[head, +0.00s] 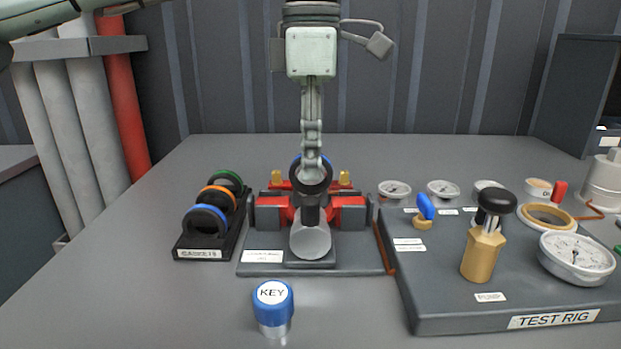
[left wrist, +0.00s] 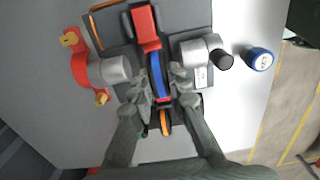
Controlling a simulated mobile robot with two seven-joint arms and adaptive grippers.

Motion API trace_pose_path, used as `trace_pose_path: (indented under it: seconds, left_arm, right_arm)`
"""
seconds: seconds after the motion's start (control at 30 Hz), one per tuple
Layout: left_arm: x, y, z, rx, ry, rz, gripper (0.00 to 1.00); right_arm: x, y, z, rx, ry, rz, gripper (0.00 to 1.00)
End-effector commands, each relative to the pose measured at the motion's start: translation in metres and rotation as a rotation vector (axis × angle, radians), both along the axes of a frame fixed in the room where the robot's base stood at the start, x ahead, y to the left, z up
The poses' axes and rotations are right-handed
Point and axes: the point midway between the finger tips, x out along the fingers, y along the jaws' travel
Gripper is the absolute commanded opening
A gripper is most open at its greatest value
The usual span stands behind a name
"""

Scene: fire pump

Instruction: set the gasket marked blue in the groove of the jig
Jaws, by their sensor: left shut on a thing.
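My left gripper (head: 312,150) points down over the middle of the jig and is shut on a black ring gasket with a blue band (head: 312,182). The gasket stands upright, edge on in the left wrist view (left wrist: 159,75) between the fingertips (left wrist: 162,88). The jig (head: 285,264) is a dark base with red and grey blocks at its left and right, and a grey cylinder with a black knob in front. The knob and fingers cover the groove, so I cannot tell whether the gasket touches it. My right gripper is not in view.
A gasket rack (head: 205,252) left of the jig holds upright rings marked blue, orange and green. A blue-topped key (head: 273,305) stands in front of the jig. The test rig (head: 450,318), with gauges and a brass pump, lies to the right. The front left of the table is clear.

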Motion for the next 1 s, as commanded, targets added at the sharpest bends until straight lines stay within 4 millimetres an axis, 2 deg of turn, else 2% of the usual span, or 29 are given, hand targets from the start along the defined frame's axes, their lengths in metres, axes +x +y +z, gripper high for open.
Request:
trace_pose_path:
  seconds: [0.17,0.47,0.87,0.9,1.0]
  left_arm:
    - [0.010,0.001,-0.008,0.000,-0.002,0.000,0.00]
    - [0.009,0.001,-0.044,0.000,-0.001,-0.002,0.00]
    - [0.009,0.001,-0.050,-0.001,-0.002,-0.001,0.00]
    - [0.009,0.001,-0.048,-0.001,-0.002,-0.001,0.21]
    - [0.009,0.001,-0.048,-0.001,-0.002,-0.001,0.34]
  right_arm:
    - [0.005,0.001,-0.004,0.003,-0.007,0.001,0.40]
    - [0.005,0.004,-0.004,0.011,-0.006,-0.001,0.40]
    - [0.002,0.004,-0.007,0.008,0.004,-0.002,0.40]
    - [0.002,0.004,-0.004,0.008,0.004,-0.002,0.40]
    - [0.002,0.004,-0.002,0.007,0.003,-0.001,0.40]
